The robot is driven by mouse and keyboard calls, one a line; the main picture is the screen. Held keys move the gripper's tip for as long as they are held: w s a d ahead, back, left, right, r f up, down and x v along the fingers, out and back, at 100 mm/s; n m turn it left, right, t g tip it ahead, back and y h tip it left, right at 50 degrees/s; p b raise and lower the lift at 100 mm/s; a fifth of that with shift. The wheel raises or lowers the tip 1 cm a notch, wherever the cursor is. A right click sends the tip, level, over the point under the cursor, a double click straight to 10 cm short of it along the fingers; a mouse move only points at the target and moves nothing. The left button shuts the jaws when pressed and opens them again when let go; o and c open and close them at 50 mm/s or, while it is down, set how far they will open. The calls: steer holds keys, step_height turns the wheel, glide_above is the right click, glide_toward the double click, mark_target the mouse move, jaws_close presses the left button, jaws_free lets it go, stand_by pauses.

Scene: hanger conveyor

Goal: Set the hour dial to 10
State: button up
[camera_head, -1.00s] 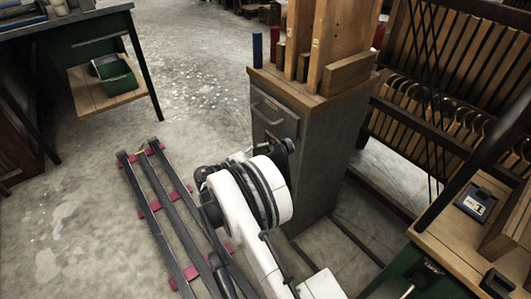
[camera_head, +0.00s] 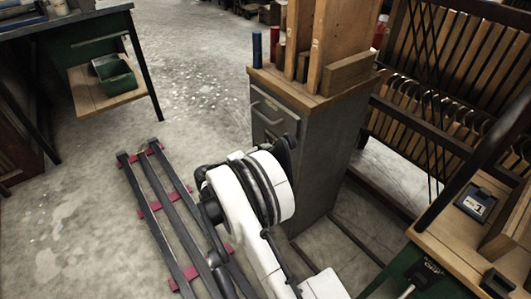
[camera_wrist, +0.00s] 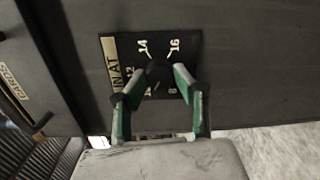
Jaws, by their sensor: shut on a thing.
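The hour dial (camera_wrist: 158,72) is a dark knob on a black panel (camera_wrist: 188,42) with white numbers. The 14 and 16 read clearly, a 12 and an 8 less clearly, and another number is partly hidden by a finger. In the wrist view the numbers appear tilted. My gripper (camera_wrist: 161,76) has its green-and-grey fingers closed on either side of the knob. The knob's pointer cannot be made out, so its setting cannot be told. In the head view my arm hides the dial.
The grey cabinet (camera_head: 325,150) stands beside my arm, with wooden boards on top. A workbench (camera_head: 470,235) is at right, a hanger rack (camera_head: 440,90) behind. Open floor (camera_head: 190,70) lies to the left.

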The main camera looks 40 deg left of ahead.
steer(key=shift+m, duration=0.5)
steer(key=o, duration=1.1)
steer(key=shift+o, duration=0.2)
steer(key=shift+s, duration=0.1)
steer(key=v, duration=1.1)
steer(key=shift+s, duration=0.45)
steer(key=shift+a+r, duration=0.1)
